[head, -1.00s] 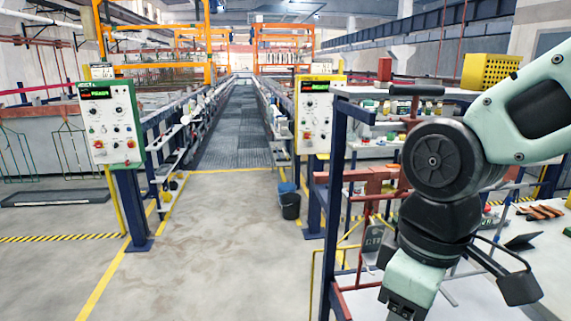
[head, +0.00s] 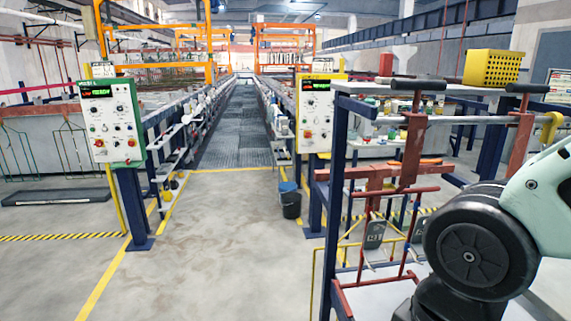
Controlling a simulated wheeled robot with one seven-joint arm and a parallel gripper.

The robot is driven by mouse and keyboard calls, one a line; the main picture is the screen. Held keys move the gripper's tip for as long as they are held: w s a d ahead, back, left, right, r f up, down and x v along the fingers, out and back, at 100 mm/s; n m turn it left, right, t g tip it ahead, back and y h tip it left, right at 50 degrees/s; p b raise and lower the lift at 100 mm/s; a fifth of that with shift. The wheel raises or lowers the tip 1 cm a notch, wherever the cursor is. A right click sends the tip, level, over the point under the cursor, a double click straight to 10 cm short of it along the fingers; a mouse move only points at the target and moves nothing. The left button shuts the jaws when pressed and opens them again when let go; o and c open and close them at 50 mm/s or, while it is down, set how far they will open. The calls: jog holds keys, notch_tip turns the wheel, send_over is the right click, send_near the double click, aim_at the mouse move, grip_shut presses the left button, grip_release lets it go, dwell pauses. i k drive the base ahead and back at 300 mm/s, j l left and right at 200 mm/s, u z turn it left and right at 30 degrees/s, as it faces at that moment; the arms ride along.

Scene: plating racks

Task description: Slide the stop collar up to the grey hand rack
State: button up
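A yellow collar-like piece (head: 551,127) sits near the right end of a grey horizontal bar (head: 470,119) on the blue frame; I take it for the stop collar. Two reddish-brown racks with black handles hang at this bar, one left of centre (head: 413,150) and one nearer the collar (head: 520,145). Grey tag-like plates (head: 375,234) hang lower on the left rack. I cannot tell which rack is the grey hand rack. My gripper is out of view; my arm covers the lower right.
A yellow perforated basket (head: 491,69) and a red block (head: 386,65) stand on the upper shelf. The blue frame post (head: 337,190) bounds the station on the left. A dark bucket (head: 290,204) stands on the floor. The aisle floor to the left is open.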

aim_at(548, 131)
jog(key=z, duration=0.9)
